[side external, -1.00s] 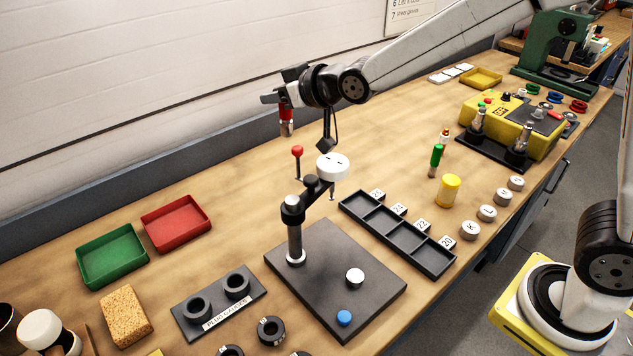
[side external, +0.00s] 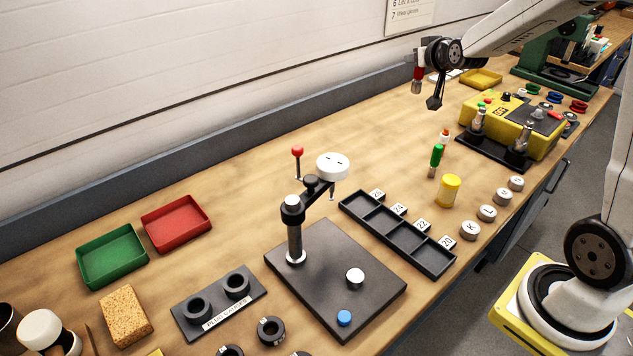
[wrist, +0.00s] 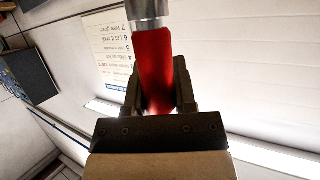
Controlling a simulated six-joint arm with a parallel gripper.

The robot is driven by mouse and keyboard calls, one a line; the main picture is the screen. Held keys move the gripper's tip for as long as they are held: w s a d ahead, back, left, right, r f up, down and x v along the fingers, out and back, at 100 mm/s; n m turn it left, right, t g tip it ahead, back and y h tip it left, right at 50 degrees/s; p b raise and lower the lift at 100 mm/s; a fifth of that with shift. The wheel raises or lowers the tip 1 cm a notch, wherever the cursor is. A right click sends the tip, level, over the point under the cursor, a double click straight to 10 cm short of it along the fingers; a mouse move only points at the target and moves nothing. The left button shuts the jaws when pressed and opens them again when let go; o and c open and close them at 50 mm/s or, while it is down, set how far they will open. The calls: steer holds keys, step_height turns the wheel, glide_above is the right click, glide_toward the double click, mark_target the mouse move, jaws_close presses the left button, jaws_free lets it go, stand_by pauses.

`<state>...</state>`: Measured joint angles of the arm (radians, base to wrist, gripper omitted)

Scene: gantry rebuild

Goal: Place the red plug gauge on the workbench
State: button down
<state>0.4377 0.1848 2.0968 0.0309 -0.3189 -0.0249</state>
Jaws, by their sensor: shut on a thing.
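The red plug gauge (wrist: 153,65) has a red handle and a silver metal end, and my gripper (wrist: 160,88) is shut on its red handle in the wrist view. In the side external view, the red plug gauge (side external: 417,80) hangs with its metal end down, above the far back part of the workbench (side external: 330,130). My gripper (side external: 418,68) is small there, near the wall, and its fingers are hard to make out. The gauge is clear of the bench top.
A green plug gauge (side external: 436,158) and a yellow cylinder (side external: 449,190) stand at mid-right. A yellow tester (side external: 512,122) is further right. A dial stand (side external: 294,235) on a dark plate is at centre. The back strip of the bench is mostly bare.

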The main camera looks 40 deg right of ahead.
steer(key=s+d+m+g+h, duration=0.45)
steer(key=s+d, duration=0.95)
steer(key=d, duration=0.4)
step_height(320, 180, down, 14)
steer(key=shift+a+r+t, duration=0.25)
steer(key=shift+t, duration=0.2)
steer(key=shift+s+f+m, duration=0.1)
steer(key=shift+m, duration=0.15)
steer(key=shift+f, duration=2.1)
steer(key=shift+f, duration=1.8)
steer(key=shift+f, duration=0.1)
